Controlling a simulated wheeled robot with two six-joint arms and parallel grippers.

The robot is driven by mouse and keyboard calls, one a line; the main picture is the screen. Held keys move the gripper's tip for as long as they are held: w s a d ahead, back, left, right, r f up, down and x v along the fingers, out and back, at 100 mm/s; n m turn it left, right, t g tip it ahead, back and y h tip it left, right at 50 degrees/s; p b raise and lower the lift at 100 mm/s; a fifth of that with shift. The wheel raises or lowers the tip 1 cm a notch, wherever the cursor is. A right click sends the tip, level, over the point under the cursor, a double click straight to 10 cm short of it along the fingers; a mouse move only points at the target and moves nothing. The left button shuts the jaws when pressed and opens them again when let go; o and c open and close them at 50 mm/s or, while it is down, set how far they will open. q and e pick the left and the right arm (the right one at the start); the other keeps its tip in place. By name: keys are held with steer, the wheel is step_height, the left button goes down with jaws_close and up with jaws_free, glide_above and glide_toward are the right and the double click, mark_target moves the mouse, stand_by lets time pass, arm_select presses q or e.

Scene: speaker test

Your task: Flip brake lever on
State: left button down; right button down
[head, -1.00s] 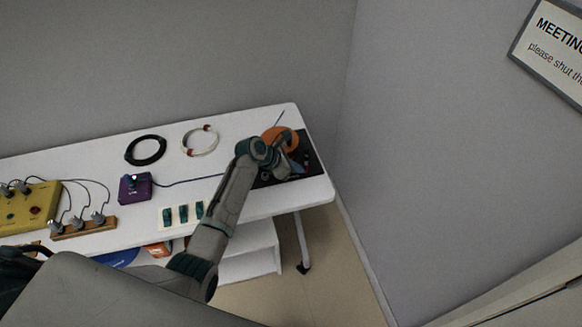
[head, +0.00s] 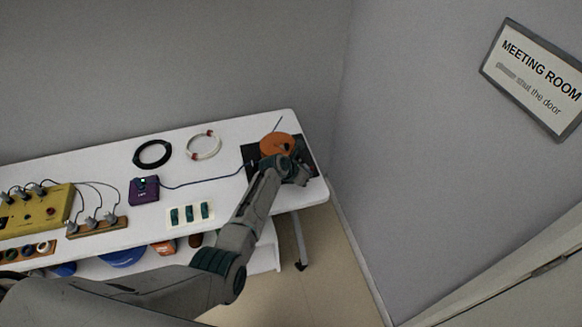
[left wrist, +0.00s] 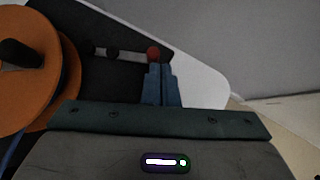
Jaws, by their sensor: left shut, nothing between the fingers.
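An orange reel (head: 270,143) stands on a black base plate (head: 249,153) at the table's right end; it also shows at the left of the left wrist view (left wrist: 50,100). In the left wrist view, a short grey lever (left wrist: 128,56) with a red knob (left wrist: 153,53) lies over the black plate, right of the reel. My left gripper (left wrist: 160,68) is shut and empty, its blue fingertips just below the red knob; I cannot tell if they touch it. In the head view, the gripper (head: 303,177) is over the plate's front right part and the lever is hidden. My right gripper is out of view.
On the white table (head: 120,170) lie a black cable ring (head: 138,158), a white ring (head: 216,149), a purple box (head: 144,196) with a cord to the reel, a card with green pieces (head: 190,222) and a yellow box (head: 35,215). A wall is at the right.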

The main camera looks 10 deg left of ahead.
arm_select(q)
steer(key=shift+f, duration=0.1)
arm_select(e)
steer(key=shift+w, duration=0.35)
arm_select(q)
steer(key=shift+r, duration=0.2)
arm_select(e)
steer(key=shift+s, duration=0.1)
arm_select(q)
steer(key=shift+a, duration=0.15)
steer(key=shift+w+a, duration=0.3)
steer(key=shift+a, duration=0.3)
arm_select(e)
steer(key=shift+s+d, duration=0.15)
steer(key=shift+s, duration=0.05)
